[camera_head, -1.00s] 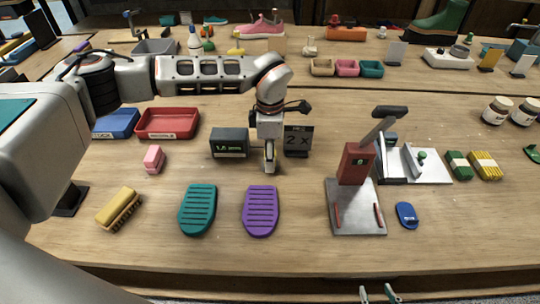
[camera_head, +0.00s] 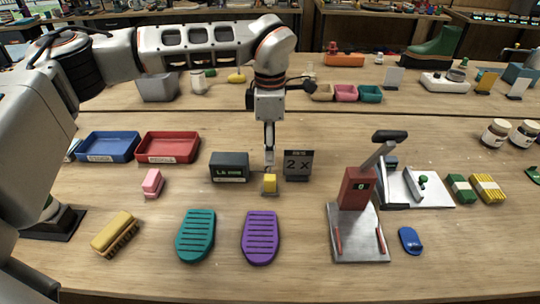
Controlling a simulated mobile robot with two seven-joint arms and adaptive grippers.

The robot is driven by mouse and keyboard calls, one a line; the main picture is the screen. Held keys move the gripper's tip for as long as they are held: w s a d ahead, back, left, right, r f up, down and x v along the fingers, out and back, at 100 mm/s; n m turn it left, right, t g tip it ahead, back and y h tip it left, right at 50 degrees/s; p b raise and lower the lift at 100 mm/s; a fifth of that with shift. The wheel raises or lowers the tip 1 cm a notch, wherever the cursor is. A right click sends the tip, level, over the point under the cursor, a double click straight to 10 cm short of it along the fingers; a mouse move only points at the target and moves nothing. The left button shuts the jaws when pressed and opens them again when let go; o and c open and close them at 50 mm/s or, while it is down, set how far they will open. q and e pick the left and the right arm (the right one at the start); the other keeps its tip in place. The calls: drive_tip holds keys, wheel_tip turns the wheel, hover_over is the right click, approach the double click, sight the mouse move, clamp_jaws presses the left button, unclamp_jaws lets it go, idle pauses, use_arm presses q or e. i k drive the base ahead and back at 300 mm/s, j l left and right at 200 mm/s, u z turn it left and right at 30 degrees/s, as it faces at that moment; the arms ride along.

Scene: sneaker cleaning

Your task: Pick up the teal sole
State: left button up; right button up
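The teal sole (camera_head: 196,235) lies flat on the workbench, left of the purple sole (camera_head: 261,237) and apart from it. Both have dark crosswise grooves. My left gripper (camera_head: 269,165) points down behind the soles, just above a small yellow block (camera_head: 270,184). It is well clear of the teal sole, up and to the right of it. Its fingers show edge-on, so their opening is unclear. My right gripper is out of view.
A brush (camera_head: 115,235) and a pink block (camera_head: 152,184) lie left of the teal sole. A dark display box (camera_head: 229,167) and a "2 X" sign (camera_head: 298,165) stand behind. A red-and-grey press (camera_head: 357,190) stands to the right. Bare bench lies in front of the soles.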

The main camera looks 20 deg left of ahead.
sight(194, 238)
drive_tip(key=k, duration=1)
